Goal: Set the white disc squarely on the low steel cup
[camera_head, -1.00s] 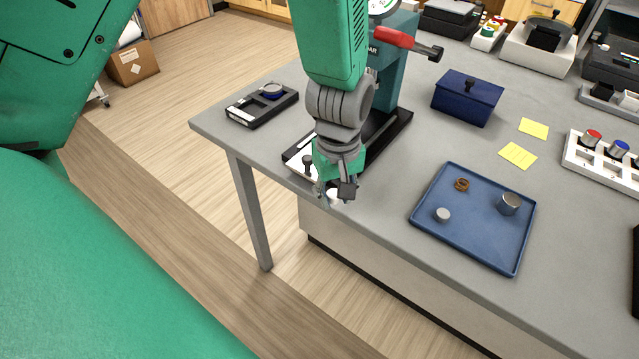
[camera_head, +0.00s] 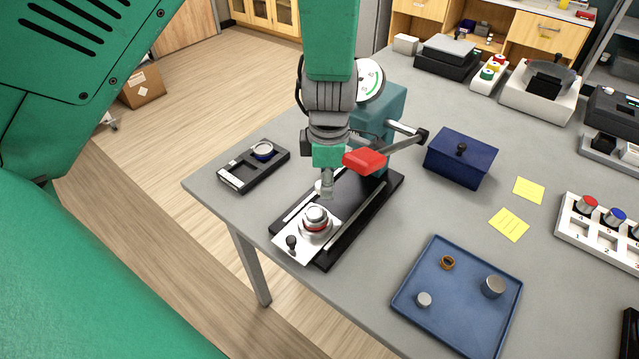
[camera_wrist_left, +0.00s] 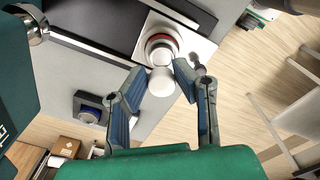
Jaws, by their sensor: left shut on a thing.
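My left gripper (camera_head: 326,192) is shut on the white disc (camera_wrist_left: 162,82), which shows between the fingertips in the left wrist view. In the head view a pale edge of the disc (camera_head: 318,186) shows beside the fingers. A low steel cup (camera_head: 316,228) with a red band stands on the pale plate at the near end of the press base. A smaller grey round piece shows at its top. The gripper and disc are behind the cup in the head view, apart from it there. The cup (camera_wrist_left: 162,46) is beside the disc in the wrist view. My right gripper is not in view.
The press (camera_head: 378,110) with its red-gripped lever (camera_head: 365,160) stands close behind the gripper. A small black knob (camera_head: 291,242) is on the plate. A blue tray (camera_head: 462,320) with small parts and a blue lidded box (camera_head: 461,158) are to the right.

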